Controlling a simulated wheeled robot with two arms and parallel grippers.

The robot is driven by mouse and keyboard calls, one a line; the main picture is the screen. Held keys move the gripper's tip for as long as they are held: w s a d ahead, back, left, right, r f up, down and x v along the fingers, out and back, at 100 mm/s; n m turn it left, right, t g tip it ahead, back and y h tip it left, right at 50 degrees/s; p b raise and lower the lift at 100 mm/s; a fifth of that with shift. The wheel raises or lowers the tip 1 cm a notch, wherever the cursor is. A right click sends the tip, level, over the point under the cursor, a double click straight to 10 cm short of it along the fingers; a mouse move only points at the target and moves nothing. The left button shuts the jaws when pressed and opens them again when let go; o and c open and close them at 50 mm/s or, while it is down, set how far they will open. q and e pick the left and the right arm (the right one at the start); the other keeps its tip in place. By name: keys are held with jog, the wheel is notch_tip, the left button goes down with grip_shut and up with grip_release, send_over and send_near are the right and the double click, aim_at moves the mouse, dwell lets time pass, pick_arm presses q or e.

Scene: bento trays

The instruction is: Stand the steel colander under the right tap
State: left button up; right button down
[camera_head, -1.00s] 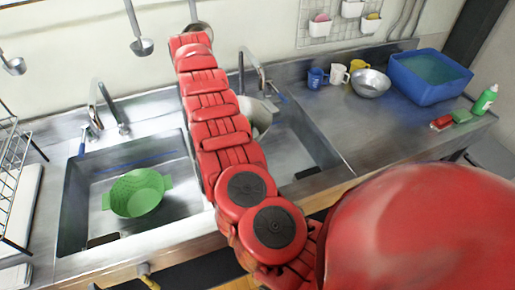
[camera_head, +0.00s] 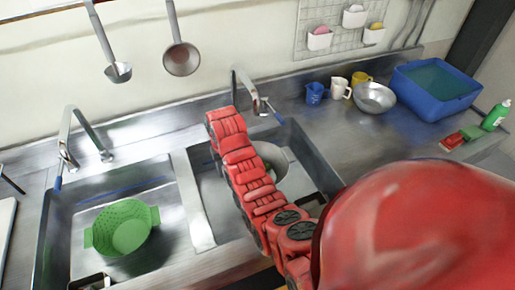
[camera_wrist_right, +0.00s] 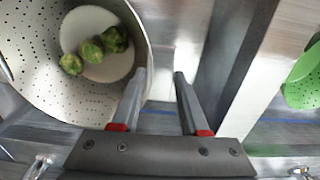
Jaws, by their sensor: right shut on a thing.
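The steel colander (camera_head: 279,156) is at the right basin, in front of and below the spout of the right tap (camera_head: 244,88). My right arm covers part of it. In the right wrist view the perforated colander (camera_wrist_right: 40,75) holds several green sprouts (camera_wrist_right: 93,48). My right gripper (camera_wrist_right: 160,80) is shut on its rim, one finger inside and one outside. In the head view this gripper is hidden behind my arm. I cannot tell whether the colander touches the basin floor. My left gripper is not in view.
A green colander (camera_head: 122,229) sits in the left basin, under the left tap (camera_head: 72,135). A divider (camera_head: 190,195) separates the basins. Mugs (camera_head: 339,88), a steel bowl (camera_head: 374,98) and a blue tub (camera_head: 434,88) stand on the right counter. Ladles (camera_head: 118,71) hang on the wall.

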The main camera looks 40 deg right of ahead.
notch_tip(320, 180, down, 4)
jog(key=b, duration=0.3)
jog(key=shift+s+r, duration=0.15)
jog(key=shift+r, duration=0.05)
notch_tip(320, 180, down, 6)
jog(key=p, duration=0.3)
jog(key=shift+f, duration=0.2)
jog(key=shift+c, duration=2.1)
grip_release()
